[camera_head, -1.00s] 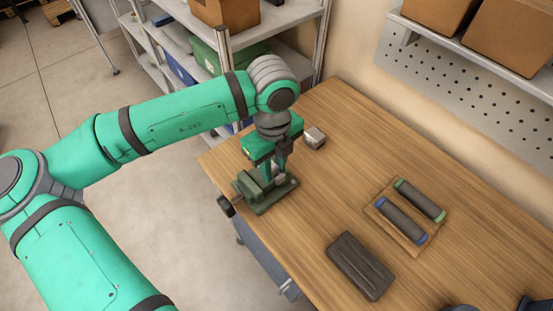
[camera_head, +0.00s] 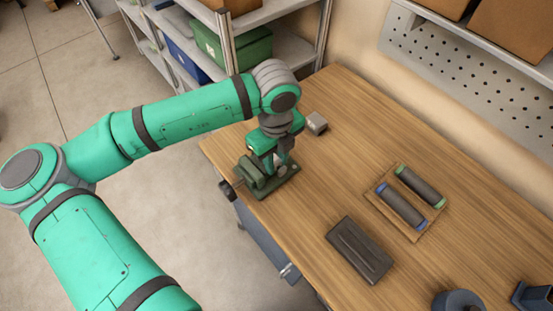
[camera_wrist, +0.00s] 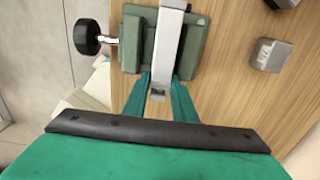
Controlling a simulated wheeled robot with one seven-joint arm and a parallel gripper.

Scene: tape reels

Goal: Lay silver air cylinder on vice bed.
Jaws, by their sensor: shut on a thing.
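The silver air cylinder (camera_wrist: 169,42) is a long bright bar in the wrist view, held between the fingers of my gripper (camera_wrist: 159,96). It stretches from the fingertips across the green vice (camera_wrist: 190,55) to the top edge of the picture. In the head view my gripper (camera_head: 275,165) points down over the dark green vice (camera_head: 284,184) at the table's left edge. The fingers and arm hide most of the cylinder there. I cannot tell whether the cylinder touches the vice bed.
A small grey block (camera_head: 317,123) stands behind the vice. A wooden tray (camera_head: 413,234) holds two dark rollers with blue and green ends. A dark flat case (camera_head: 359,250) lies in front of it. The black vice handle knob (camera_wrist: 88,37) sticks out past the table edge.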

